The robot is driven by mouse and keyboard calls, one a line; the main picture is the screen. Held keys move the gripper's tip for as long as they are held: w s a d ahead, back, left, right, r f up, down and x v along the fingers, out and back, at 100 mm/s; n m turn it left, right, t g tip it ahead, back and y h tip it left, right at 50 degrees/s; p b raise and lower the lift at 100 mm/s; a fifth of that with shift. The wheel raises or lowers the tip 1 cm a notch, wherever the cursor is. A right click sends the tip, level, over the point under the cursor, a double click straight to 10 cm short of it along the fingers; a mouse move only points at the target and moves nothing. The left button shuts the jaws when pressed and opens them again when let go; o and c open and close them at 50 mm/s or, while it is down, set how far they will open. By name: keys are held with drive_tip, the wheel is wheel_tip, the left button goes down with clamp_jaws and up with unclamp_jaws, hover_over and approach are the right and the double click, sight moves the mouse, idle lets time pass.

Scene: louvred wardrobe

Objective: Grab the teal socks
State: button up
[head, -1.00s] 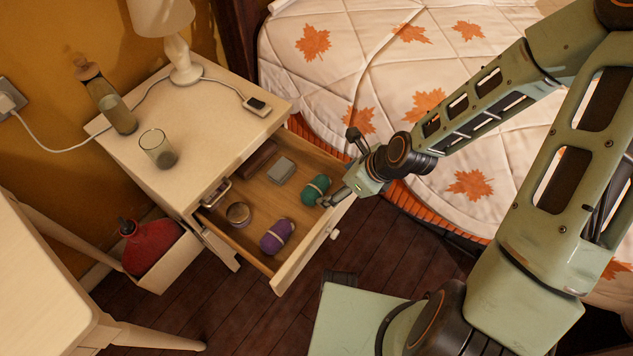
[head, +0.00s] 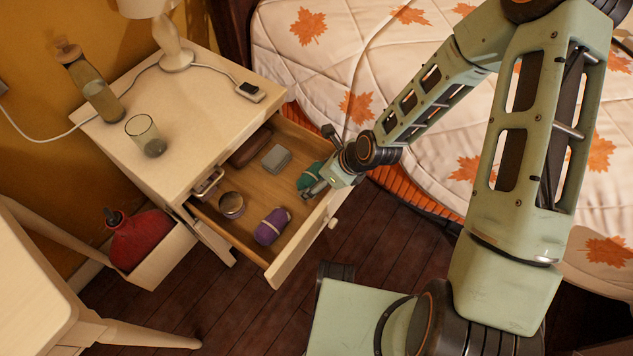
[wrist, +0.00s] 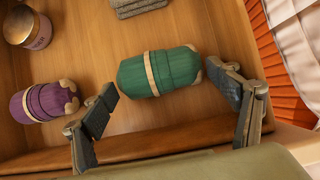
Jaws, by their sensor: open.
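The teal socks (head: 309,177) are a rolled bundle with a pale band, lying on the floor of the open drawer near its right side. In the wrist view the teal socks (wrist: 160,72) lie just beyond and between my fingertips, with open space toward the left finger and the right finger close to their end. My gripper (wrist: 170,97) is open and empty. In the head view my gripper (head: 322,168) is at the drawer's right side and partly covers the socks.
Purple socks (head: 272,227), a round tin (head: 232,205), a grey folded item (head: 277,158) and a brown case (head: 250,147) share the drawer (head: 300,250). The drawer's front wall is close to my gripper. The bed (head: 430,110) stands at the right.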

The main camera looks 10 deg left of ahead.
drive_tip(key=shift+w+a+f, duration=0.1)
drive_tip(key=shift+a+f, duration=0.1)
drive_tip(key=shift+f, duration=0.2)
drive_tip(key=c, duration=0.9)
